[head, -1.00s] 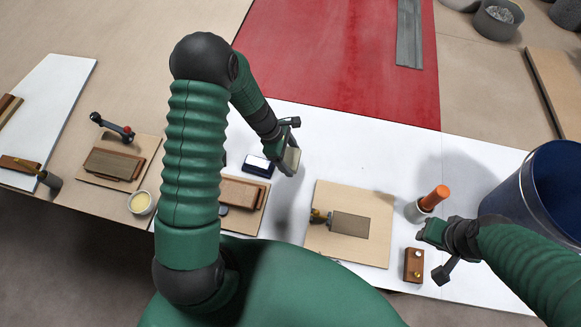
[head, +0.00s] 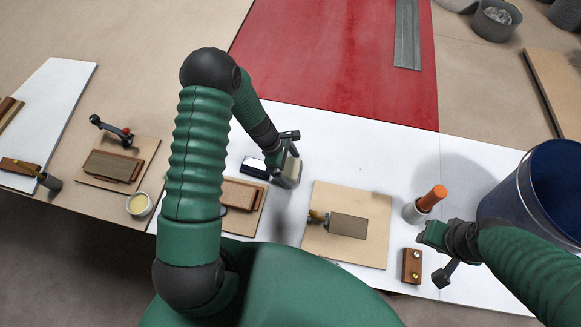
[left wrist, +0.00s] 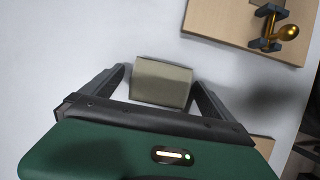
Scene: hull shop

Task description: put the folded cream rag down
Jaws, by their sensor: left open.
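The folded cream rag (head: 290,173) is at the white bench top, just right of the dark-topped block. It also shows in the left wrist view (left wrist: 162,82) as a pale folded pad between my jaws. My left gripper (head: 289,160) is open around it, with a finger on each side and a narrow gap visible on the left side. The rag seems to rest on the white surface, though its underside is hidden. My right gripper (head: 440,256) is open and empty at the right, beside the orange-handled tool (head: 431,198).
A tan board (head: 375,250) with a grey-brown block and brass-knobbed tool lies right of the rag. A dark-topped block (head: 254,168) and a wooden sanding block (head: 240,194) are left. A blue bucket (head: 490,203) stands right.

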